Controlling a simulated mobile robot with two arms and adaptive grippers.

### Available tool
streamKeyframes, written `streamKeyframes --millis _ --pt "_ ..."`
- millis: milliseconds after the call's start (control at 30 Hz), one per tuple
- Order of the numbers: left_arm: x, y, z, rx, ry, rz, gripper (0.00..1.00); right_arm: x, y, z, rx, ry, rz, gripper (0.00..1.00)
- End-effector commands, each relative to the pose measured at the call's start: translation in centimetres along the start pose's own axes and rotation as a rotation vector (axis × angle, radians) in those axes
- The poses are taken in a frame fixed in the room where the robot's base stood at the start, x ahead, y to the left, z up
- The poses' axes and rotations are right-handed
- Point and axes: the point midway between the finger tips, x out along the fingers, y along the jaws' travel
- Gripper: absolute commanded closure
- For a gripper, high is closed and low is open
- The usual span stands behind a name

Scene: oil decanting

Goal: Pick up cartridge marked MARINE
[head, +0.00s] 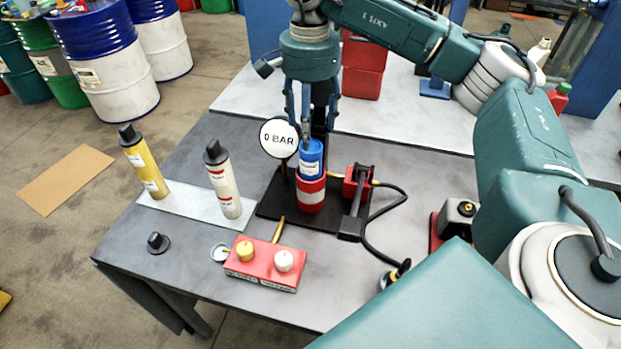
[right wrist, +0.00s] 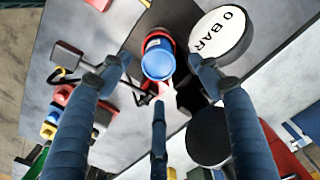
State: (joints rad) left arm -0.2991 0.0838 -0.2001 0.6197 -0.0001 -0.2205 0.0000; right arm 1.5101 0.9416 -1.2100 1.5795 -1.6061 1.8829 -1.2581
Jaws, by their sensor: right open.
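A blue cartridge (head: 311,153) with a white label stands upright in a red holder (head: 310,194) on the dark press base. A yellow cartridge (head: 143,165) and a pale grey cartridge (head: 221,183), both dark-capped, stand on a light strip to the left. The label print is too small to read, so I cannot tell which says MARINE. My right gripper (head: 312,128) points down over the blue cartridge, fingers spread. In the right wrist view the blue cartridge (right wrist: 158,57) shows between the open fingers (right wrist: 157,72). Whether any finger touches it is unclear. My left gripper is out of view.
A round 0 BAR gauge (head: 279,138) stands close left of the gripper. A red hand pump (head: 357,183) with a black hose is at its right. A red block (head: 262,267) with yellow and white caps and a loose black cap (head: 157,243) lie in front.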

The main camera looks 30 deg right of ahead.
Motion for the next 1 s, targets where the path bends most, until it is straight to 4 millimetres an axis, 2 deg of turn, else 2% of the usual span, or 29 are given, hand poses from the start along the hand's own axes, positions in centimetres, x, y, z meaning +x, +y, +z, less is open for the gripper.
streamKeyframes --millis 133,367,500,667,933,967,1000 --pt "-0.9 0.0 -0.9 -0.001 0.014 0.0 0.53 2.1 0.1 0.0 0.0 -0.001 0.003 0.37" --pt "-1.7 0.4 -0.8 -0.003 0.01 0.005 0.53 3.8 0.2 0.0 0.0 -0.001 0.004 0.37" --pt "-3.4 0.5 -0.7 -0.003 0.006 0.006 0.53 5.7 0.3 0.0 -0.001 -0.001 0.005 0.37" --pt "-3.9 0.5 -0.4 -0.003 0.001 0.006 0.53 7.9 0.3 0.0 -0.001 -0.001 0.002 0.37" --pt "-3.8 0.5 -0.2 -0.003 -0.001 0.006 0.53 8.5 0.2 0.0 -0.001 -0.001 -0.001 0.37" --pt "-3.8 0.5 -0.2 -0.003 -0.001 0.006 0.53 8.5 0.2 0.0 -0.001 -0.001 0.0 0.41" --pt "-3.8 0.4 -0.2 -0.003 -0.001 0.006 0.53 8.5 0.2 0.0 -0.001 -0.001 0.0 0.49"
